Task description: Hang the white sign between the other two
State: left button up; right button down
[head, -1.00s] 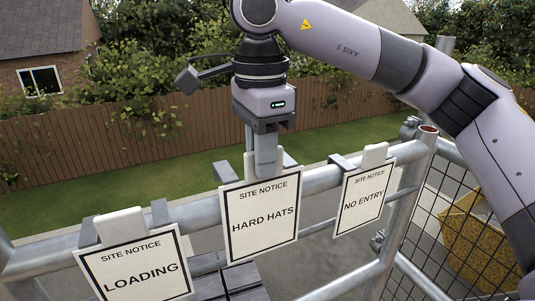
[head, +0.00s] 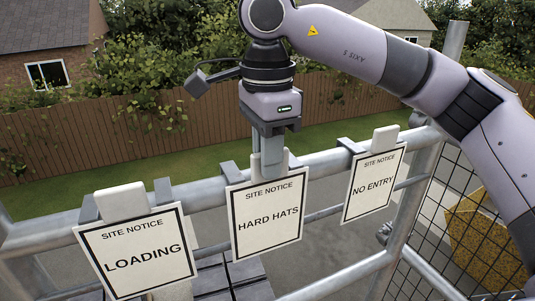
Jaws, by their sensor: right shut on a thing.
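The white HARD HATS sign (head: 267,238) is at the top rail (head: 205,193), between the LOADING sign (head: 137,276) on the left and the NO ENTRY sign (head: 372,203) on the right. My right gripper (head: 270,165) is above it, shut on the tab at its top. The grey hooks of the HARD HATS sign are at the rail; whether they bear its weight I cannot tell. The LOADING and NO ENTRY signs hang on the same rail by grey hooks. My left gripper is not in view.
Below the rail are dark grey slabs or tiles (head: 228,277). A mesh panel (head: 450,215) and a yellow container (head: 478,240) are at the right. A wooden fence (head: 60,142) and lawn lie beyond the rail.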

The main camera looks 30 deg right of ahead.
jog(key=c, duration=1)
grip_release()
jog(key=shift+r, duration=0.15)
